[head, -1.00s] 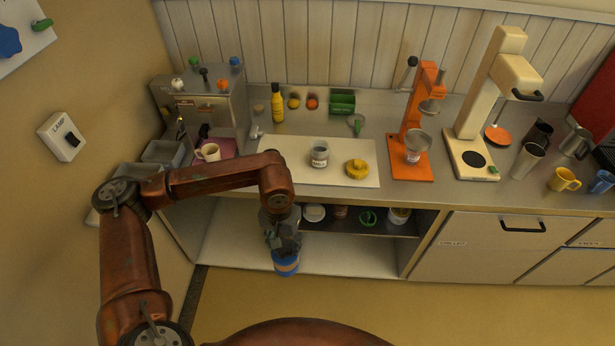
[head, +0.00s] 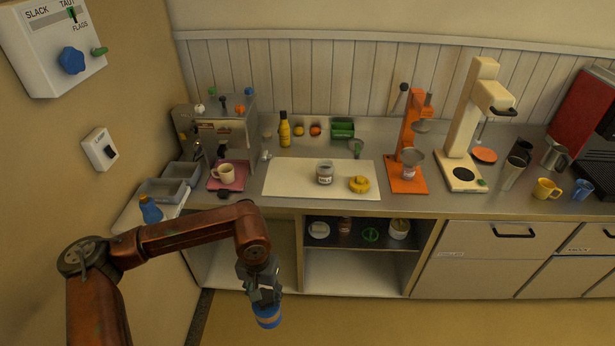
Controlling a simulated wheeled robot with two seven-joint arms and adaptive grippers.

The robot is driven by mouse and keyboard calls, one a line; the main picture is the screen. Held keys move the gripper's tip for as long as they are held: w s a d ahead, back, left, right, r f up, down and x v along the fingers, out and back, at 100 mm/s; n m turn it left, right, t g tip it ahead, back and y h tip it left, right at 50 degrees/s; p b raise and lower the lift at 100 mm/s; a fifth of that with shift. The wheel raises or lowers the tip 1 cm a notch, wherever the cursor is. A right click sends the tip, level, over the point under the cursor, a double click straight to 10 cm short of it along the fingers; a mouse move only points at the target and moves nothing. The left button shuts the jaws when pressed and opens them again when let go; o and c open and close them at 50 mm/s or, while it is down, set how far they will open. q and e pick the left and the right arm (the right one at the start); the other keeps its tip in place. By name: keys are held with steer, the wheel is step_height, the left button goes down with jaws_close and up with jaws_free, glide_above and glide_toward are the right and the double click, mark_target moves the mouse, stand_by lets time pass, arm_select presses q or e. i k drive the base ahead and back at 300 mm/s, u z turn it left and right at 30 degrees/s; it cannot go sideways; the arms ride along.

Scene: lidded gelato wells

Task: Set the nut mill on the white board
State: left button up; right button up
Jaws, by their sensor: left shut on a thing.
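My left gripper (head: 262,290) hangs fingers down in front of the counter's open shelf bay. It is shut on a blue cylinder with a tan band (head: 267,317), held clear of the counter and below its top. No label on it can be read, so I cannot confirm by sight that it is the nut mill. The white board (head: 290,185) lies flat on the counter, behind and above the gripper in the picture. A labelled glass jar (head: 325,174) and a round yellow piece (head: 359,185) stand on it; its left part is bare. My right gripper is out of view.
A pink tray with a cup (head: 223,174) is left of the board, and an orange stand (head: 408,175) is right of it. A blue bottle (head: 150,210) stands on the left ledge. The lower shelf (head: 345,234) holds several small containers. The counter edge lies between gripper and board.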

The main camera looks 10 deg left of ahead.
mark_target(293, 178)
steer(key=u, duration=0.5)
steer(key=i, duration=1.3)
steer(key=z, duration=0.8)
